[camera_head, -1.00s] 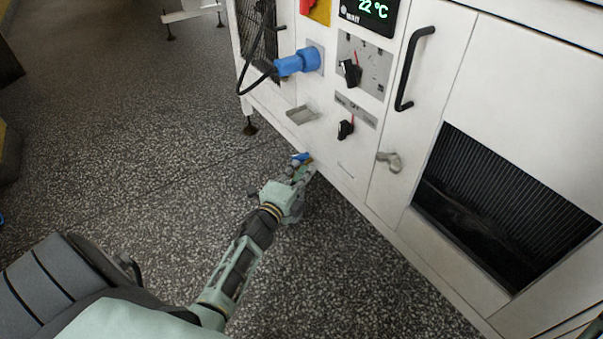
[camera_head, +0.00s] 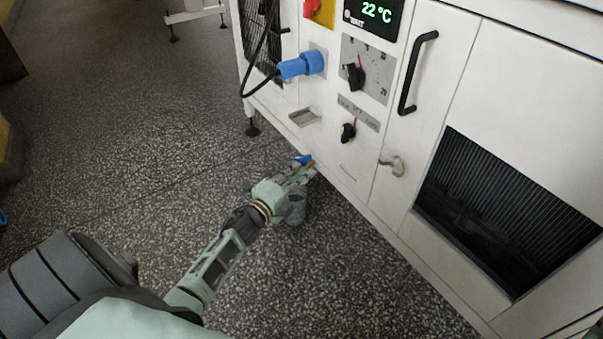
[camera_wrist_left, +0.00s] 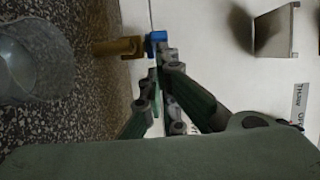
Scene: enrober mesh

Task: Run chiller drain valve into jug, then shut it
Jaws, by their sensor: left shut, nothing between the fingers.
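The drain valve sits low on the front of the white chiller cabinet, with a blue handle (camera_head: 303,159) and a brass body. The wrist view shows the brass body (camera_wrist_left: 118,47) and the blue handle (camera_wrist_left: 155,38) at the fingertips. My left gripper (camera_head: 300,174) is shut and empty right at the handle; I cannot tell whether it touches it. It also shows in the wrist view (camera_wrist_left: 161,60). A clear jug (camera_head: 296,209) stands on the floor below, partly behind the gripper; it shows in the wrist view too (camera_wrist_left: 35,60). No stream is discernible. My right gripper is out of view.
The cabinet front carries a blue plug (camera_head: 302,64) with a black cable, rotary knobs (camera_head: 348,132), a small ledge (camera_head: 304,117), a grey latch (camera_head: 393,164), a black door handle (camera_head: 418,72) and a display reading 22 °C (camera_head: 376,12).

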